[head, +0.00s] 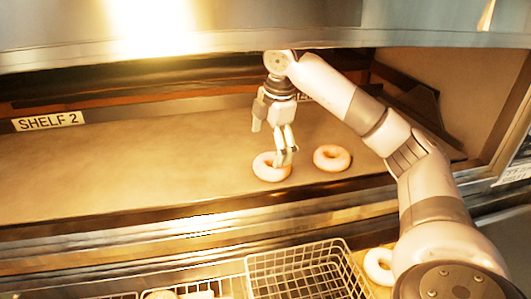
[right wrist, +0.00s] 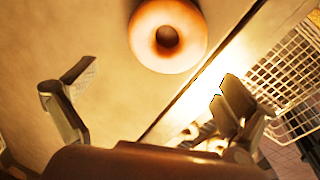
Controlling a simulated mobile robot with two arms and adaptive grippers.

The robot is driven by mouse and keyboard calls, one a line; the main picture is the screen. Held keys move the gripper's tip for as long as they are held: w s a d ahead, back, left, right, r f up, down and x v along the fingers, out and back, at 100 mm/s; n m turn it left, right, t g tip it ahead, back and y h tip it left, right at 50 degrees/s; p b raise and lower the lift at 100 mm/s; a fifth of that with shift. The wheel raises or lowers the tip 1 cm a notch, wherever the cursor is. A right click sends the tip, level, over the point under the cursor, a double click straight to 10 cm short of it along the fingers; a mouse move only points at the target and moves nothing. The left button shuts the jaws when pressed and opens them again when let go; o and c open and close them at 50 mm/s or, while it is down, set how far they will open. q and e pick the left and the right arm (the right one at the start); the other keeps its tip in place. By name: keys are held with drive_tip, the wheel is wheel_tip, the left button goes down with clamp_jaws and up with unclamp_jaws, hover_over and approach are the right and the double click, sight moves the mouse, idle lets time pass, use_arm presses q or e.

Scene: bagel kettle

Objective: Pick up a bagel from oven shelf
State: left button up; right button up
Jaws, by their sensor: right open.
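Two pale glazed bagels lie on the oven shelf (head: 130,165): a left bagel (head: 263,173) and a right bagel (head: 332,167) a little apart from it. My right gripper (head: 270,146) is open and empty over the shelf, with one finger overlapping the left bagel in the head view. In the right wrist view, one bagel (right wrist: 190,52) lies ahead of the spread fingers (right wrist: 161,80), with nothing between them. I cannot tell from the frames whether a finger touches the left bagel. My left gripper is out of view.
A "SHELF 2" label (head: 47,121) marks the left back of the shelf. Below the front edge stands a wire basket (head: 305,272), with another bagel (head: 376,270) to its right. The metal oven hood (head: 200,30) hangs above. The shelf's left side is clear.

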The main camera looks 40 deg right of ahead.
sight(270, 163)
drive_tip(key=shift+h, duration=0.3)
drive_tip(key=f+p, duration=0.1)
drive_tip(key=f, duration=0.2)
drive_tip(key=d+f+p, duration=0.1)
drive_tip(key=f+p, duration=0.1)
drive_tip(key=f, duration=0.1)
drive_tip(key=shift+w+d, duration=0.2)
drive_tip(key=shift+w+f, duration=0.1)
drive_tip(key=shift+f, duration=0.3)
drive_tip(key=shift+c, duration=0.2)
drive_tip(key=shift+c, duration=0.6)
drive_tip(key=c, duration=0.9)
